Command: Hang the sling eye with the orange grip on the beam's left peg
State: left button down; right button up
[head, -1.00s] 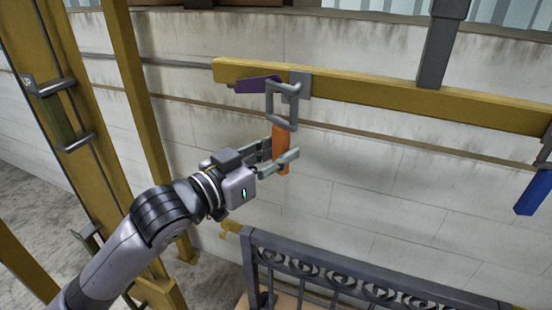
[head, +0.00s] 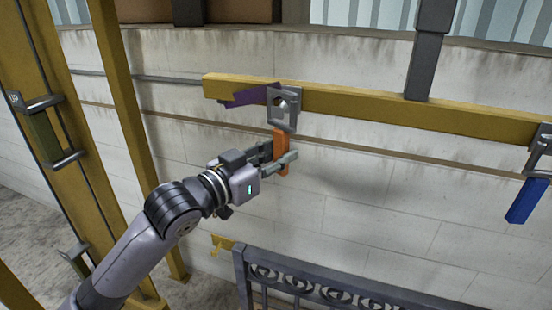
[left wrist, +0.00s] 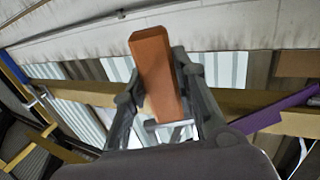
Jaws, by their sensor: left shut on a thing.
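The sling eye (head: 292,126) is a grey square frame with an orange grip (head: 281,156) below it. My left gripper (head: 279,161) is shut on the orange grip, which also shows between the fingers in the left wrist view (left wrist: 156,70). The eye hangs upright in front of the left peg (head: 282,103) on the yellow beam (head: 400,104). The peg's end shows inside the frame's opening. I cannot tell how deep the peg goes through or whether the eye rests on it. My right gripper is out of view.
A purple strip (head: 246,97) sits at the beam's left end, beside the eye. A blue grip (head: 527,200) hangs from the beam's right end. A dark ornamental gate (head: 340,290) stands below. Yellow posts (head: 128,110) rise at the left.

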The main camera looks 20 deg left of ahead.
pick_arm(q)
jog(key=shift+w+f, duration=0.35)
jog(key=shift+w, duration=0.5)
jog(key=shift+w+d+f, duration=0.1)
jog(key=shift+f, duration=0.05)
jog(key=shift+f, duration=0.1)
jog(key=c, duration=1.2)
grip_release()
jog(key=shift+o, duration=1.2)
